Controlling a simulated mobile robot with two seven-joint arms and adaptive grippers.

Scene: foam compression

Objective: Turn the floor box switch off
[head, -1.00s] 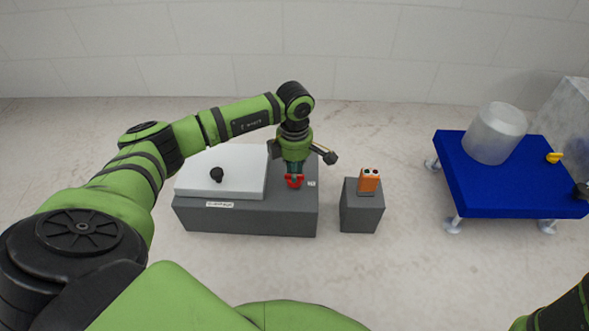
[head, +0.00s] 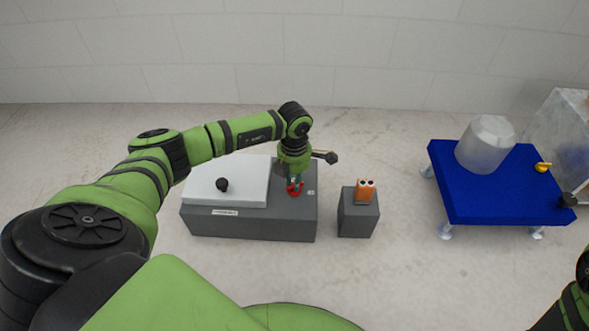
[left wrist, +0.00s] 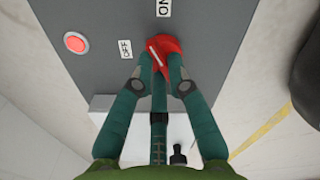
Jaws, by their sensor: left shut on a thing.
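The floor box (head: 250,224) is a low grey box, with a white lid over its left part. Its red rotary switch (head: 295,190) is on the bare right part of the top. In the left wrist view the red switch (left wrist: 167,50) has a slanted white mark, between an OFF label (left wrist: 125,49) and an ON label (left wrist: 163,8). My left gripper (left wrist: 163,62) points down at the switch and is shut on it, with a finger on either side; the fingertips partly cover the switch.
A round red button (left wrist: 76,43) is beside the OFF label. A black knob (head: 222,184) stands on the white lid (head: 250,183). To the right are a small grey block (head: 357,222) with an orange device (head: 365,191), and a blue table (head: 465,204) with a translucent container (head: 485,146).

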